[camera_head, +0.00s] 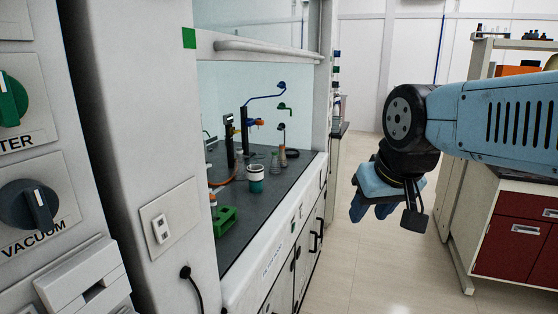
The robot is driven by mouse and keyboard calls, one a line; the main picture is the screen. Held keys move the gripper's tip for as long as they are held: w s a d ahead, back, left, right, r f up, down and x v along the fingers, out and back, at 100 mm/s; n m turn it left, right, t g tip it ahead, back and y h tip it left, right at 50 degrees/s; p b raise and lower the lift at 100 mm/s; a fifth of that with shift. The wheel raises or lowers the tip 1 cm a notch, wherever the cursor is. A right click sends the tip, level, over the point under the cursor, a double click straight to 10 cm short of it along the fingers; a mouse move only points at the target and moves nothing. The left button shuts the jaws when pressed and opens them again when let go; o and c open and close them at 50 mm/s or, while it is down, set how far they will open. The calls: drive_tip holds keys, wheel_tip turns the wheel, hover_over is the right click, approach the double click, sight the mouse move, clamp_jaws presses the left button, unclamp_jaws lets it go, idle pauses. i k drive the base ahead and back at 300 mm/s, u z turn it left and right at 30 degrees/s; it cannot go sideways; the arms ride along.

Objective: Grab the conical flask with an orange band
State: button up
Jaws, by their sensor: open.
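Inside the fumehood, small glass vessels stand on the dark worktop (262,205). One small flask-like vessel (275,161) stands towards the back right, and another (240,160) stands by the stand. Both are too small to tell whether either carries an orange band.
A dark stand (244,130) with blue and orange fittings rises from the worktop. A green rack (225,219) lies near the front. The raised sash (262,48) and white side pillar (130,130) border the hood opening. A red-drawer bench (518,240) stands right; the floor between is clear.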

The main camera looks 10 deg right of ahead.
sight(282, 159)
drive_tip(key=z, duration=0.45)
drive_tip(key=k, duration=0.35)
drive_tip(key=z, duration=0.7)
drive_tip(key=k, duration=0.8)
drive_tip(key=z, duration=0.75)
drive_tip(key=i, duration=1.3)
drive_tip(key=u, duration=0.65)
drive_tip(key=i, duration=1.1)
drive_tip(key=u, duration=0.8)
drive_tip(key=i, duration=0.95)
drive_tip(key=u, duration=1.1)
drive_tip(key=i, duration=0.75)
drive_tip(key=u, duration=0.65)
